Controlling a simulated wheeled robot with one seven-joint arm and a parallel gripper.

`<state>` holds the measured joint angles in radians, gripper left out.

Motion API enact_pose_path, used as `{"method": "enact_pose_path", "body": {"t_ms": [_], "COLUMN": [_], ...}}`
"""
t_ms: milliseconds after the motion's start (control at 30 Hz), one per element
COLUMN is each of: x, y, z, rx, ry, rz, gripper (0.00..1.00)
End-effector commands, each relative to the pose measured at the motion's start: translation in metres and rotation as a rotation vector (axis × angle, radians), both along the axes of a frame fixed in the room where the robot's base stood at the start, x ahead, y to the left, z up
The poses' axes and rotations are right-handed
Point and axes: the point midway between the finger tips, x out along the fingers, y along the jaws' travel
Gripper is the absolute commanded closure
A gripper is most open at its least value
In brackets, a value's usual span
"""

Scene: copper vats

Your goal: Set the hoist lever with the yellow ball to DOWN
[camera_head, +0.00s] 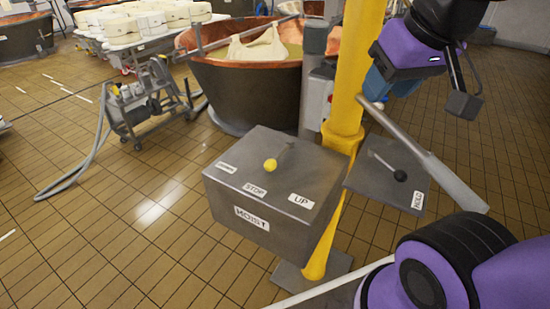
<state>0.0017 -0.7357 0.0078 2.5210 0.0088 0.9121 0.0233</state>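The grey hoist box (262,195) is labelled HOIST on its front and stands left of a yellow post. Its lever with the yellow ball (270,165) leans toward the front left. The ball lies nearest the STOP label (255,189). The UP label (300,201) is to the right, and a small label at the left (226,167) is too blurred to read surely. My gripper (390,85) is at the upper right, above and right of the box and apart from the lever. Its fingers are not clear enough to tell open or shut.
The yellow post (349,80) stands between the box and my gripper. A second plate with a black-ball lever (399,175) and a HOLD label is to the right, with a grey bar (425,158) passing over it. A copper vat (245,85) and wheeled pump (145,100) stand behind.

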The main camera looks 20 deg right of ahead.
Motion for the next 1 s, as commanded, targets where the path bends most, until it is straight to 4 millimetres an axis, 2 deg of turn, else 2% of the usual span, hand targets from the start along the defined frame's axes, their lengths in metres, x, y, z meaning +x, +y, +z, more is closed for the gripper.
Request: {"method": "enact_pose_path", "body": {"t_ms": [67, 267, 467, 767, 1000], "x": [0.012, 0.056, 0.102, 0.168, 0.216], "y": [0.002, 0.011, 0.021, 0.034, 0.046], "z": [-0.001, -0.009, -0.027, -0.07, -0.12], "rx": [0.015, 0.07, 0.126, 0.207, 0.266], "ry": [0.032, 0.135, 0.244, 0.41, 0.55], "rz": [-0.027, -0.131, -0.243, -0.419, -0.567], "gripper": [0.41, 0.41, 0.41, 0.41, 0.41]}}
